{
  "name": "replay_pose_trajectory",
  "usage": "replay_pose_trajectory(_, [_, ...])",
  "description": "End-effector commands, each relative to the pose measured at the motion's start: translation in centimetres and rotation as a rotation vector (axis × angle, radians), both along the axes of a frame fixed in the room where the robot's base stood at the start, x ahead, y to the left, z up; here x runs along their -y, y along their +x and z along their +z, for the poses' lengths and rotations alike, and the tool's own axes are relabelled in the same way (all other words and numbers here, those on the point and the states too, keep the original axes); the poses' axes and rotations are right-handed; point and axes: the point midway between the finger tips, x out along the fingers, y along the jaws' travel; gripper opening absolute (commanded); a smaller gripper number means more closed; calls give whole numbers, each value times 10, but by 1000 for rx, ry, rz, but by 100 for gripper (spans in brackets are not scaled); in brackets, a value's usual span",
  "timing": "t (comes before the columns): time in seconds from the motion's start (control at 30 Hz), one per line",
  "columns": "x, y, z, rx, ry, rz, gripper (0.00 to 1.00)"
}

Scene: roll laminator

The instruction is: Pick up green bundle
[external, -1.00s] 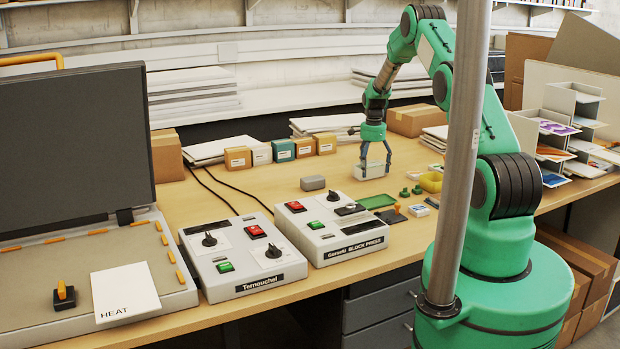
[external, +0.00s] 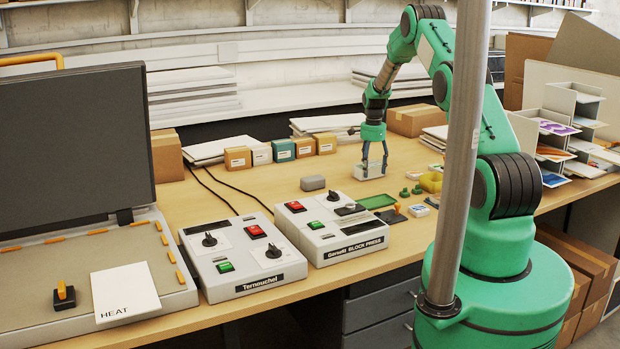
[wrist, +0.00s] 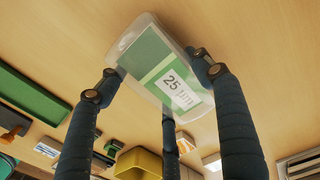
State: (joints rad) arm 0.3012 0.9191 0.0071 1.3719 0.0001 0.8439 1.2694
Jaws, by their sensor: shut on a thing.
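The green bundle (wrist: 165,70) is a clear-wrapped block with a green face and a white "25 µm" label, seen close up in the wrist view. In the external view the bundle (external: 368,173) looks pale and small, at table height towards the back right of the bench. My gripper (wrist: 158,82) points down with its dark fingers around the bundle and is shut on it. In the external view my gripper (external: 374,166) stands directly over it. I cannot tell whether the bundle's underside touches the table.
A grey block (external: 312,183) is to the left. Two control boxes, one the block press (external: 330,230), stand nearer the front. Small cartons (external: 282,150) line the back.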

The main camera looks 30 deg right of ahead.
Motion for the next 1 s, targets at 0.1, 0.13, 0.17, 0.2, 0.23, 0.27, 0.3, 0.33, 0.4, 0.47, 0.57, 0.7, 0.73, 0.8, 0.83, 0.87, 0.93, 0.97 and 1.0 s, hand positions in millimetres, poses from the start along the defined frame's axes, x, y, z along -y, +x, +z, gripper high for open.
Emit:
replay_pose_trajectory(0.1, [0,1,5,2,-1,0,32])
replay_pose_trajectory(0.13, [0,1,7,2,-1,0,32])
replay_pose_trajectory(0.17, [0,1,9,2,-1,0,32])
replay_pose_trajectory(0.2, [0,1,12,2,-1,0,32])
replay_pose_trajectory(0.23, [0,1,15,2,-1,0,32])
replay_pose_trajectory(0.27, [0,1,18,2,-1,0,32])
replay_pose_trajectory(0.3, [0,1,23,3,-1,0,32])
replay_pose_trajectory(0.33, [0,1,27,3,-1,0,32])
replay_pose_trajectory(0.4, [1,1,37,4,-1,0,32])
replay_pose_trajectory(0.47, [-2,-6,37,1,0,0,32])
replay_pose_trajectory(0.57, [-5,-18,38,0,0,0,32])
replay_pose_trajectory(0.7, [-11,-37,40,0,0,0,32])
replay_pose_trajectory(0.73, [-12,-41,40,0,0,0,32])
replay_pose_trajectory(0.8, [-16,-52,41,1,0,0,32])
replay_pose_trajectory(0.83, [-17,-57,42,1,0,0,32])
replay_pose_trajectory(0.87, [-19,-62,42,0,0,0,32])
replay_pose_trajectory(0.93, [-22,-73,43,1,0,0,32])
replay_pose_trajectory(0.97, [-23,-78,44,1,0,0,32])
replay_pose_trajectory(1.0, [-25,-84,44,1,0,0,32])
